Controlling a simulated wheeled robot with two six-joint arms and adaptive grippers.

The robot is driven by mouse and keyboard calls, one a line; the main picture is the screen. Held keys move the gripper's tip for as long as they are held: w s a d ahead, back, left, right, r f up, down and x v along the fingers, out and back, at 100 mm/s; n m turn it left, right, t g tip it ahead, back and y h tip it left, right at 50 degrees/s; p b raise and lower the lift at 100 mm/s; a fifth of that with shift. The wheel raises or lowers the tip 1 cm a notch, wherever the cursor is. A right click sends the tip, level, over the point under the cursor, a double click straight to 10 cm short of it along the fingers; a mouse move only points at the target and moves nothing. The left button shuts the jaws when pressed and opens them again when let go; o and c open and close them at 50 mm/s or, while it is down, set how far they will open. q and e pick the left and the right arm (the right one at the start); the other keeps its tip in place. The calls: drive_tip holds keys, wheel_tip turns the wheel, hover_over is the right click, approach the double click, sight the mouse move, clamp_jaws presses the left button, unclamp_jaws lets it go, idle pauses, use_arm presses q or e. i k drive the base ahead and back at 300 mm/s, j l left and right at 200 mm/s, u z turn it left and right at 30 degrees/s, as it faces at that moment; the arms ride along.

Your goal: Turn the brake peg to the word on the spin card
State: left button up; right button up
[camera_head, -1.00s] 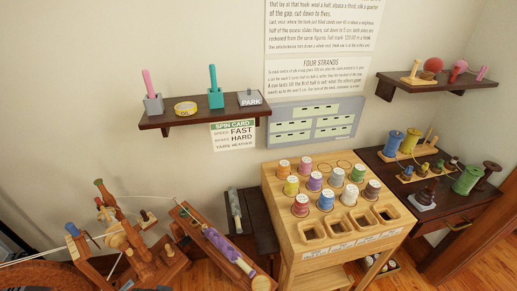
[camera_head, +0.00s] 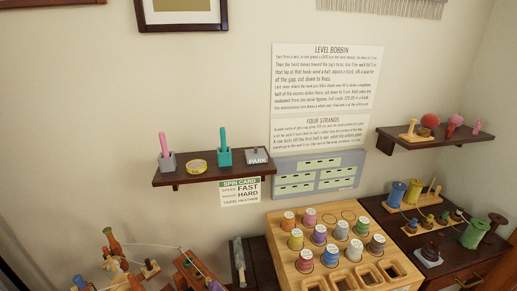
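The spin card (camera_head: 240,191) hangs on the wall under the left shelf, with a green heading. The wooden spinning wheel parts (camera_head: 113,246) show at the bottom left, cut off by the lower edge. A small peg on a pale base (camera_head: 150,267) stands beside them. I cannot tell which part is the brake peg or where it points. Neither of my grippers is in view.
The left shelf (camera_head: 212,174) holds a pink stick, yellow tape, a teal holder and a grey PARK block. A wooden spool stand (camera_head: 283,245) stands at the lower middle. A dark side table (camera_head: 396,229) with spools is at the right. Posters hang above.

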sight(150, 267)
drive_tip(key=j+u, duration=0.25)
drive_tip(key=u, duration=0.2)
drive_tip(key=j+u, duration=0.3)
drive_tip(key=u, duration=0.15)
